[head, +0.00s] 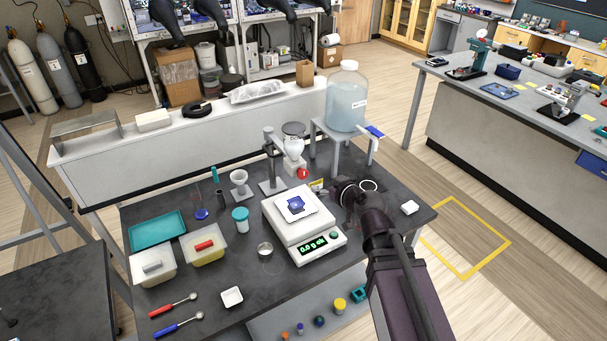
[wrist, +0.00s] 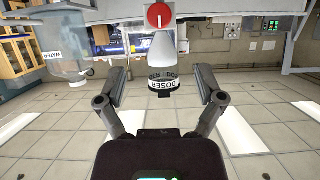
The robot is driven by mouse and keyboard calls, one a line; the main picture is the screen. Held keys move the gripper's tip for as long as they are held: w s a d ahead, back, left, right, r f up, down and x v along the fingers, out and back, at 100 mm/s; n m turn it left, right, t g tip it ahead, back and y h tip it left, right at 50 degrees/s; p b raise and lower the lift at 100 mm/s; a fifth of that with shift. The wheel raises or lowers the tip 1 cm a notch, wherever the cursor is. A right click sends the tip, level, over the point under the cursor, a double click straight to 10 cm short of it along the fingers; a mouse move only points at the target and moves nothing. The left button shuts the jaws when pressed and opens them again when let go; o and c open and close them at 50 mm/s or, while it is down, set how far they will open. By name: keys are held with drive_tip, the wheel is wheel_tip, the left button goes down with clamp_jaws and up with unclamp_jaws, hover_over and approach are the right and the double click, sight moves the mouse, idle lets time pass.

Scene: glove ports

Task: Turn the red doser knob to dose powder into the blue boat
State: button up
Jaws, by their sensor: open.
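The white powder doser (head: 294,146) stands on a grey stand at the back of the dark bench. Its red knob (head: 303,173) is low on its front. In the wrist view the doser (wrist: 162,60) appears upside down, with the red knob (wrist: 159,16) and its white mark at the top edge. The blue boat (head: 296,205) sits on the pan of the white balance (head: 291,228), below the doser; the green display seems to read 0.0 g. My gripper (head: 338,188) is open and empty, right of the knob and apart from it. It also shows in the wrist view (wrist: 160,72), fingers spread wide.
A large water carboy (head: 347,95) stands on a grey stand behind my gripper, its spout and blue tap (head: 375,132) close by. A small funnel (head: 239,180), a teal-lidded jar (head: 240,220) and tubs stand left of the balance.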

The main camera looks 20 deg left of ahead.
sight(304, 174)
drive_tip(key=b+x, duration=0.5)
drive_tip(key=x, duration=0.8)
drive_tip(key=shift+w+a+f, duration=0.2)
drive_tip(key=shift+a+f, duration=0.05)
drive_tip(key=c, duration=1.1)
drive_tip(key=shift+d, duration=0.15)
drive_tip(key=shift+c, duration=0.2)
